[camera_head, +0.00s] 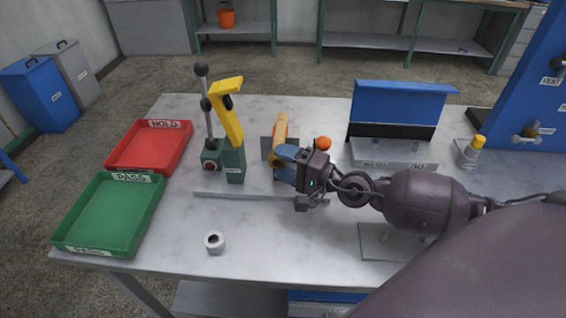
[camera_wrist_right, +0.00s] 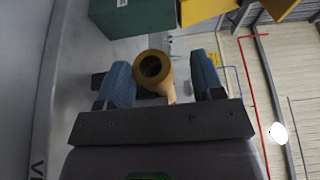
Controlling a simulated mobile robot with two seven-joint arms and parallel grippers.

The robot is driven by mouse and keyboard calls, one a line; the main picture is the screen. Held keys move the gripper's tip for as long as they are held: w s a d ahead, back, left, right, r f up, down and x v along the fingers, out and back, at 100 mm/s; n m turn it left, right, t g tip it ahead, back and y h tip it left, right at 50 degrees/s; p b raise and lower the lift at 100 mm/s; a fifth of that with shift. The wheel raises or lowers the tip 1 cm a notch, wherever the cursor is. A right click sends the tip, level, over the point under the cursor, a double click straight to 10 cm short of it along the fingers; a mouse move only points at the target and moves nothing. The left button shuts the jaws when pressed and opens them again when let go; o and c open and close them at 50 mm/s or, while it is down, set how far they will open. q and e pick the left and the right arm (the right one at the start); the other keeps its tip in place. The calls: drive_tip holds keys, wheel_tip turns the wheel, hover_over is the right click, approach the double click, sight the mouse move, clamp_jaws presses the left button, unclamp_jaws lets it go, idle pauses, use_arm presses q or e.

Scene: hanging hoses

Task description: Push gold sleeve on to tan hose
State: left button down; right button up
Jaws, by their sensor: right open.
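The tan hose (camera_head: 280,131) stands out by a grey plate near the middle of the bench in the head view. The gold sleeve (camera_wrist_right: 152,65) shows in the right wrist view as a ring with a dark hole, facing the camera. Tan material shows just behind it, but I cannot tell how far the sleeve sits on the hose. My right gripper (camera_head: 279,164) is at the near end of the hose. In the wrist view its blue fingers (camera_wrist_right: 163,83) stand apart on both sides of the sleeve, with gaps visible. My left gripper is not in view.
A green press with a yellow arm (camera_head: 228,112) stands close left of the hose. A red HOLD tray (camera_head: 184,136) and green PASS tray (camera_head: 155,198) lie at left. A small grey ring (camera_head: 215,243) sits in front. A blue-topped gauge (camera_head: 400,100) stands at right. The front-left bench is mostly clear.

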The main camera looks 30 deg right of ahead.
drive_tip(key=b+v, duration=0.1)
drive_tip(key=v, duration=0.9)
drive_tip(key=shift+s+d+b, duration=0.15)
drive_tip(key=shift+s+b, duration=0.1)
drive_tip(key=shift+b, duration=0.15)
drive_tip(key=shift+f, duration=0.1)
